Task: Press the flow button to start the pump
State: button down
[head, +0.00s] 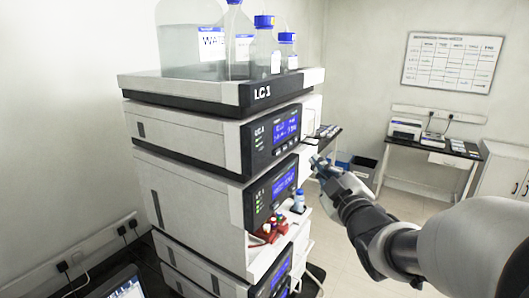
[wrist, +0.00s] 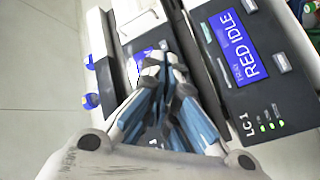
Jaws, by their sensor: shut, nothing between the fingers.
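The instrument stack marked LC1 (head: 200,145) stands left of centre in the head view. Its upper module has a dark panel with a blue display (head: 286,129), and the module below has another blue display (head: 284,184). I cannot tell which key is the flow button. My gripper (head: 319,164) is shut and empty, in front of the stack's right side. In the wrist view its fingers (wrist: 164,75) cover part of another blue display.
Blue-capped bottles (head: 264,50) stand on top of the stack. Small red-capped and blue-capped vials (head: 299,202) sit lower on its front. A laptop (head: 122,287) is at the lower left. A side table with a printer (head: 404,129) stands behind; the floor between is mostly clear.

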aim_at(285, 150)
jog(key=w+a, duration=0.4)
jog(key=a, duration=0.1)
jog(key=shift+a+b, duration=0.3)
jog(key=shift+b, duration=0.15)
jog(key=shift+a, duration=0.1)
dwell(1.1)
jog(key=shift+w+a+b, duration=0.25)
jog(key=shift+b, duration=0.35)
jog(key=shift+w+a+b, duration=0.25)
jog(key=shift+a+b, duration=0.05)
jog(key=shift+b, duration=0.1)
dwell(0.3)
jog(key=shift+s+d, duration=0.1)
dwell(0.4)
jog(key=shift+s+d+b, duration=0.4)
jog(key=shift+s+d, duration=0.05)
jog(key=shift+d, duration=0.15)
